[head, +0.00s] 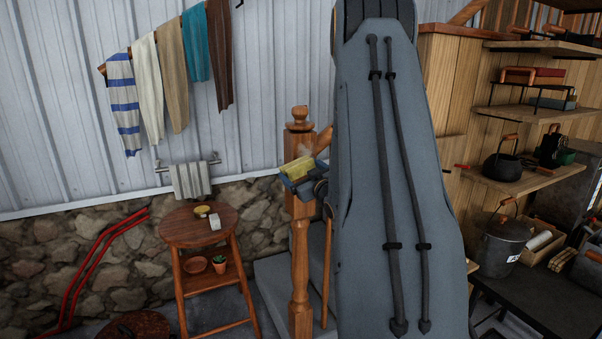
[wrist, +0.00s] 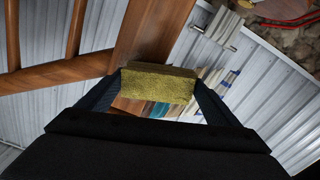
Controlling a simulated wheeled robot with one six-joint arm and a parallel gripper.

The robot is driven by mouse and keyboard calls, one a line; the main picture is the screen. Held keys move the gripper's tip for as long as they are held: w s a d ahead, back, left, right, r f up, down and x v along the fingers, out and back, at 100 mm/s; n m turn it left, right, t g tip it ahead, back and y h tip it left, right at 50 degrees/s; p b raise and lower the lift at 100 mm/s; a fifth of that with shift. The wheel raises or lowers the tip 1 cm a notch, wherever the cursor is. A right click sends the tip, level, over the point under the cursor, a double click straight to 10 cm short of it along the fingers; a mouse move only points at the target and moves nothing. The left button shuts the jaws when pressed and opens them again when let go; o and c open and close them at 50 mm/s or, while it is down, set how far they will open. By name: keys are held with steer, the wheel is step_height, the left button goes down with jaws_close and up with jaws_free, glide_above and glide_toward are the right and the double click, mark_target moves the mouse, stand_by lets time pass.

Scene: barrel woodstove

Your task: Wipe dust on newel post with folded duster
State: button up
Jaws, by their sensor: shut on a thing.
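The wooden newel post (head: 300,235) stands left of my arm in the head view, with a turned knob on top. My gripper (head: 298,172) is at the upper square part of the post, in front of it. It is shut on the folded duster (head: 297,168), a yellow-green pad. In the wrist view the duster (wrist: 158,84) sits between the two dark fingers of my gripper (wrist: 160,92), close to the brown post (wrist: 150,38). I cannot tell whether it touches the post. A faint greyish patch shows on the post just above the duster; the rest of that face is hidden.
A round wooden stool (head: 200,226) with small items stands left of the post. Clothes (head: 170,70) hang on the metal wall above a grey towel on a rail (head: 190,180). Shelves with pots (head: 510,160) are at the right. My arm hides the middle.

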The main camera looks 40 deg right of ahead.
steer(key=shift+w, duration=0.4)
steer(key=shift+d, duration=0.1)
